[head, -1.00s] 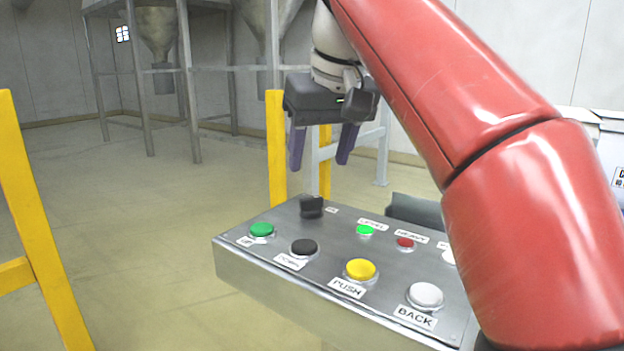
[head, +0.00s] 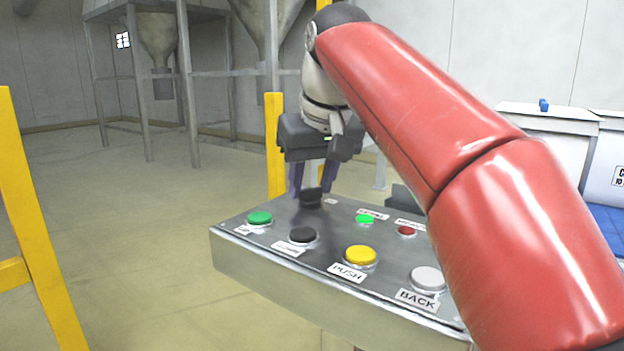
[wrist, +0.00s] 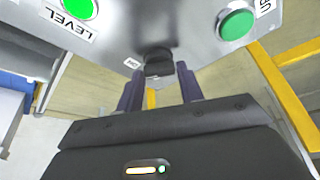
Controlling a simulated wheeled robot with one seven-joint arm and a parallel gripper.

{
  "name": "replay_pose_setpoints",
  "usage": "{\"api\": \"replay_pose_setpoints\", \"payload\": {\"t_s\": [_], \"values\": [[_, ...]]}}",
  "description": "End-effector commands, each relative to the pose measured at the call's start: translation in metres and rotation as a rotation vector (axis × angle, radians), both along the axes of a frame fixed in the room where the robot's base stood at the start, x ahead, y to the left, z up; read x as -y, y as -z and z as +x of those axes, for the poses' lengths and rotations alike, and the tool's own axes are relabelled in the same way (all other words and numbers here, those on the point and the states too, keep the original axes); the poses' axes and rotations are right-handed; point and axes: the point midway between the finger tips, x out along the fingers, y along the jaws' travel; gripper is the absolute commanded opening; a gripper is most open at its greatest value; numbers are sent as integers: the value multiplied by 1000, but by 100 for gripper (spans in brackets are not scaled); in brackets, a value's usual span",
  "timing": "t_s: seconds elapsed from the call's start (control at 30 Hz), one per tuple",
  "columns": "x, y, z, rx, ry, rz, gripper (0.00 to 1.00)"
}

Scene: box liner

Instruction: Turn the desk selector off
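The desk selector is a black knob (head: 311,196) at the far edge of the grey metal control desk (head: 330,285). It also shows in the wrist view (wrist: 158,64), with a small label beside it. My gripper (head: 314,188) is just behind and above the knob. In the wrist view its two dark purple fingers (wrist: 158,90) are apart, one toward each side of the knob. Whether they touch it I cannot tell. The knob's exact setting is hard to read.
The desk carries a green button (head: 260,218), a black button (head: 303,235), a yellow PUSH button (head: 361,256), a white BACK button (head: 427,279), a green lamp (head: 365,219) and a red lamp (head: 407,230). A yellow rail (head: 35,230) stands at left. My red arm covers the desk's right side.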

Motion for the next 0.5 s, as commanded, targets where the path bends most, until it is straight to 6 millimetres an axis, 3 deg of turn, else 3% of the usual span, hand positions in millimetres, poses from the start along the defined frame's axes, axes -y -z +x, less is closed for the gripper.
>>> {"api": "replay_pose_setpoints", "payload": {"t_s": [0.03, 0.2, 0.5], "values": [[0, 0, 0, 0, 0, 0, 30], [0, 0, 0, 0, 0, 0, 12], [1, -2, 0, 0, -45, 0, 12]]}}
